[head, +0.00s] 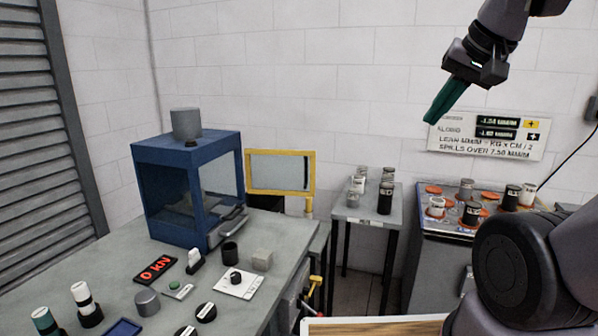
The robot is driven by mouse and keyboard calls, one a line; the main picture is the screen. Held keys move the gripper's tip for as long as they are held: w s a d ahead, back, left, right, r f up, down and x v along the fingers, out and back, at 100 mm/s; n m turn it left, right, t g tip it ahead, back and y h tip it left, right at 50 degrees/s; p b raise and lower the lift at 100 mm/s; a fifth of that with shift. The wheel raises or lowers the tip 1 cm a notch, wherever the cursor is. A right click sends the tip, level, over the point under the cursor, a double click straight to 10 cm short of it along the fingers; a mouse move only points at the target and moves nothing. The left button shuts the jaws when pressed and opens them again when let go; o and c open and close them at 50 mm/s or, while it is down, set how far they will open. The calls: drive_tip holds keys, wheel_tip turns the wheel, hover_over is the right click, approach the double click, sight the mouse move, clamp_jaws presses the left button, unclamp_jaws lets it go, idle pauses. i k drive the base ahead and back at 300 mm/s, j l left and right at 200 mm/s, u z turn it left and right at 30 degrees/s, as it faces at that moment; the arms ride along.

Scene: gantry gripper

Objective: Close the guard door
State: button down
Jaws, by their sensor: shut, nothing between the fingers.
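The guard door looks to be the yellow-framed clear panel (280,154), with a dark upright strip near its right edge. It stands out to the right of a blue cabinet (172,205) with clear windows, swung away from it. Its left edge is close to the cabinet's right side; I cannot make out the hinge. Inside the cabinet are grey parts that are hard to tell. My gripper (432,120) has green fingers, is shut and empty, and hangs in the air at upper right, well to the right of the panel and apart from it.
The grey bench (290,232) carries a red "0 kN" display (155,270), knobs and small cylinders. A grey cylinder (186,123) sits on the cabinet. A small table (368,214) and a counter (425,228), both with jars, stand right. Air between gripper and panel looks clear.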

sight(248, 151)
drive_tip(key=i+l+u, duration=0.25)
drive_tip(key=i, duration=0.2)
drive_tip(key=i+l+u, duration=0.2)
drive_tip(key=i, duration=0.2)
